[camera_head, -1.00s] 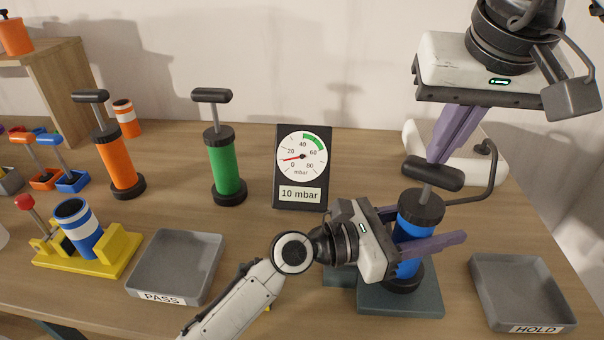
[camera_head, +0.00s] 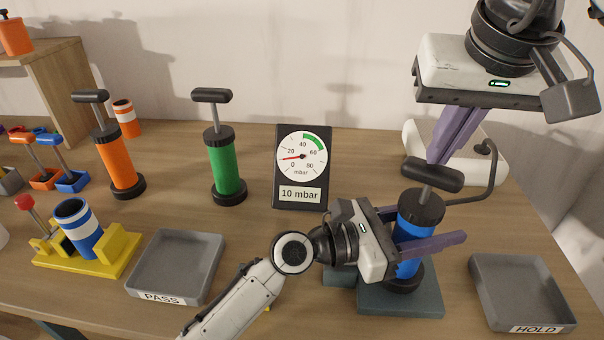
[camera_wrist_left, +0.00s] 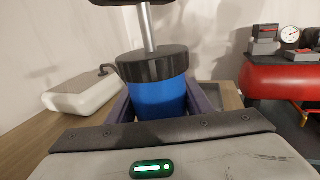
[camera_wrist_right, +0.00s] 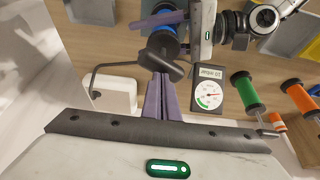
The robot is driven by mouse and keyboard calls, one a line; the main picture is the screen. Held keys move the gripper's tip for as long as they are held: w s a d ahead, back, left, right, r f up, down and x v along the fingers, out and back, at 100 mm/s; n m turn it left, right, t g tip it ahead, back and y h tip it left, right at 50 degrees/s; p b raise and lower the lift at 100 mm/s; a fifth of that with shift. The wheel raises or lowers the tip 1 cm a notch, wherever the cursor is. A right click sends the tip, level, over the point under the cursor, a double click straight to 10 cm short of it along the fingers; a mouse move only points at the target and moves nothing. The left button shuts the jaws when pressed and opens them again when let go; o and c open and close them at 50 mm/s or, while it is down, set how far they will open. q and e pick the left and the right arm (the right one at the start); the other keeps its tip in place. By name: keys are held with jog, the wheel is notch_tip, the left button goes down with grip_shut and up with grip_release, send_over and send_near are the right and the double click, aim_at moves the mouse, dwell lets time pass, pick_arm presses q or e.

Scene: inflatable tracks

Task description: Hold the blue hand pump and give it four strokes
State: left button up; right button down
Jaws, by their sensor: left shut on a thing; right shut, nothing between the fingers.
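The blue hand pump (camera_head: 408,235) stands upright on a grey-green base plate (camera_head: 400,299). Its black T-handle (camera_head: 432,176) is up, with a bit of metal rod showing below it. My left gripper (camera_head: 425,243) is shut around the blue barrel, which also shows between its fingers in the left wrist view (camera_wrist_left: 158,98). My right gripper (camera_head: 437,158) is shut and empty, fingers pointing down, with its tips at or just above the handle; I cannot tell if they touch. The gauge (camera_head: 302,167) reads 10 mbar.
A green pump (camera_head: 226,165) and an orange pump (camera_head: 119,165) stand to the left. A PASS tray (camera_head: 178,267) and a HOLD tray (camera_head: 522,291) lie at the front. A white box (camera_head: 477,150) with a bent hose stands behind the blue pump.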

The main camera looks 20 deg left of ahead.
jog(key=shift+r, duration=2.15)
jog(key=shift+r, duration=2.5)
pick_arm(q)
jog(key=o, duration=1.5)
jog(key=shift+a, duration=0.1)
